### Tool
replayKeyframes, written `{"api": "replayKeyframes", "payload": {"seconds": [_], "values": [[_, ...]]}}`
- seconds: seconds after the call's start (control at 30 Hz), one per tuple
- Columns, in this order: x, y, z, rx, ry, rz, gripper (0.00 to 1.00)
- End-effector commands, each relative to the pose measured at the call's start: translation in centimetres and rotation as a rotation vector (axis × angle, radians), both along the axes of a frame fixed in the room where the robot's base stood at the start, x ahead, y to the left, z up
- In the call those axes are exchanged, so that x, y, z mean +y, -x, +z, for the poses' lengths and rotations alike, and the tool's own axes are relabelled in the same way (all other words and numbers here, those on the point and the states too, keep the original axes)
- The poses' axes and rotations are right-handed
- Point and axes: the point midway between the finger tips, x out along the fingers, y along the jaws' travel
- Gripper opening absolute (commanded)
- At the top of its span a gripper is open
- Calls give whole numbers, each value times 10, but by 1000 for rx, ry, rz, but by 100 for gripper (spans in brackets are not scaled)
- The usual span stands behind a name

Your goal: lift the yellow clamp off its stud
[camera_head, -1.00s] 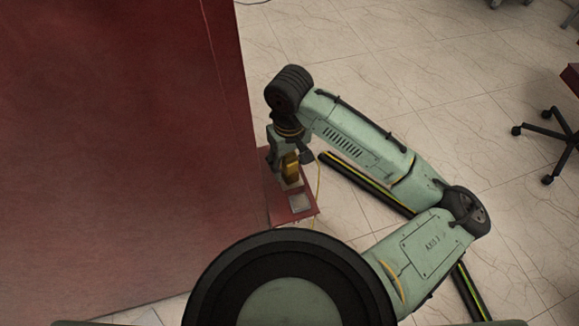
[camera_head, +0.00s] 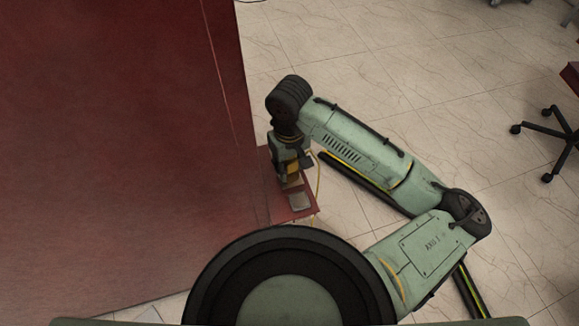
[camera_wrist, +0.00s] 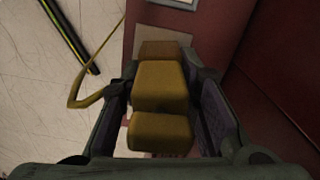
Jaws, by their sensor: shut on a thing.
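The yellow clamp (camera_wrist: 160,86) lies between the two fingers of my gripper (camera_wrist: 165,105) in the wrist view, and the gripper is shut on it. The clamp shows as several blocky yellow parts in a row. In the head view my gripper (camera_head: 290,168) points down over a small red shelf, and only a little of the yellow clamp (camera_head: 292,169) shows there, mostly hidden by the gripper. The stud is hidden in both views, so I cannot tell whether the clamp still touches it.
The red shelf (camera_head: 303,213) juts out from a large red cabinet (camera_head: 120,130) close at the left. A pale square plate (camera_head: 300,202) lies on the shelf. A yellow cable (camera_wrist: 95,88) hangs beside it. A black and yellow floor strip (camera_head: 370,190) runs under my arm.

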Motion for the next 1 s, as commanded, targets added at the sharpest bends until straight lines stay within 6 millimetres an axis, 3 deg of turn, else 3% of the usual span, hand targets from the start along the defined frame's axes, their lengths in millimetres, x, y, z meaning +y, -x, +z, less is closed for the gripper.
{"api": "replayKeyframes", "payload": {"seconds": [0.2, 0.53, 1.0], "values": [[0, 0, 0, 0, 0, 1, 3], [0, 0, 7, -2, 0, 1, 2], [0, -1, 90, -3, 2, 1, 2]]}}
